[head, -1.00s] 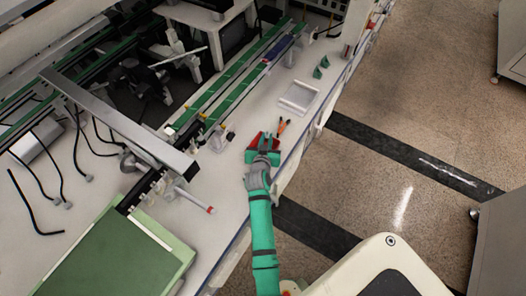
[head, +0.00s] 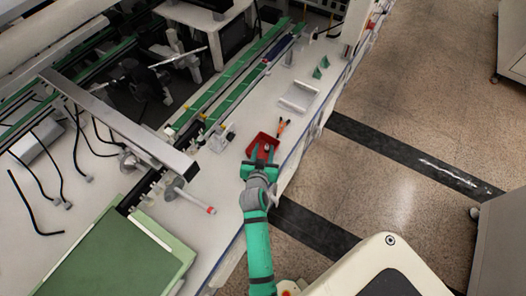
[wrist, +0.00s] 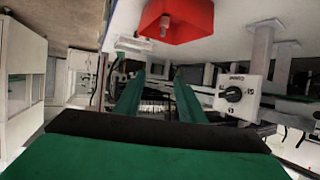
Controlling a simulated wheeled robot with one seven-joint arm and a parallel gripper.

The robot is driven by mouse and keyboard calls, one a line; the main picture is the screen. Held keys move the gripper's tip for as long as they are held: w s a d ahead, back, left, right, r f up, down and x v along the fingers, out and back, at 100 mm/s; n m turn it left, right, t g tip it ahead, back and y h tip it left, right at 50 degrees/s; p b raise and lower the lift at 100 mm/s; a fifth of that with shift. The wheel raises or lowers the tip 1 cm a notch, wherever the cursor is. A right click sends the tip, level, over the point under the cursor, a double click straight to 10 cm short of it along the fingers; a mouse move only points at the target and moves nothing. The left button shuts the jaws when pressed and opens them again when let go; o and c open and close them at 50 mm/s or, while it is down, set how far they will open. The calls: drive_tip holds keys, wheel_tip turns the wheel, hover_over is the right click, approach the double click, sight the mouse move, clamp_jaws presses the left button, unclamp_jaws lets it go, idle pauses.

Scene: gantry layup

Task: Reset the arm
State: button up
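My green gripper (head: 260,160) is at the near side of the red tray (head: 262,140) on the white bench. In the wrist view, the two fingers (wrist: 157,85) are spread apart with nothing between them. The red tray also shows at the top of the wrist view (wrist: 185,28), apart from the fingers, with a small pale object (wrist: 165,25) in it.
Orange-handled pliers (head: 282,127) lie beside the tray. A clear-grey tray (head: 298,97) and small green brackets (head: 318,72) are farther along the bench. Green rails (head: 225,95) and a metal gantry beam (head: 115,120) stand to the left.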

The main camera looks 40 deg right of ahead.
drive_tip(key=shift+v, duration=1.5)
drive_tip(key=shift+a, duration=0.1)
drive_tip(key=s+a+n+t+y, duration=0.2)
drive_tip(key=s+a, duration=0.4)
drive_tip(key=a, duration=0.4)
drive_tip(key=s+a+n+t+y, duration=0.1)
drive_tip(key=s+a+n+y, duration=0.15)
drive_tip(key=s+a, duration=0.65)
drive_tip(key=s+a+r+n+t+y, duration=0.2)
drive_tip(key=s+a+r+n+y, duration=0.2)
drive_tip(key=s+a+r, duration=0.5)
drive_tip(key=s+r, duration=0.3)
drive_tip(key=s, duration=0.1)
drive_tip(key=shift+s+a+y, duration=0.3)
drive_tip(key=shift+a+y, duration=0.05)
drive_tip(key=shift+a, duration=0.05)
drive_tip(key=shift+r, duration=0.1)
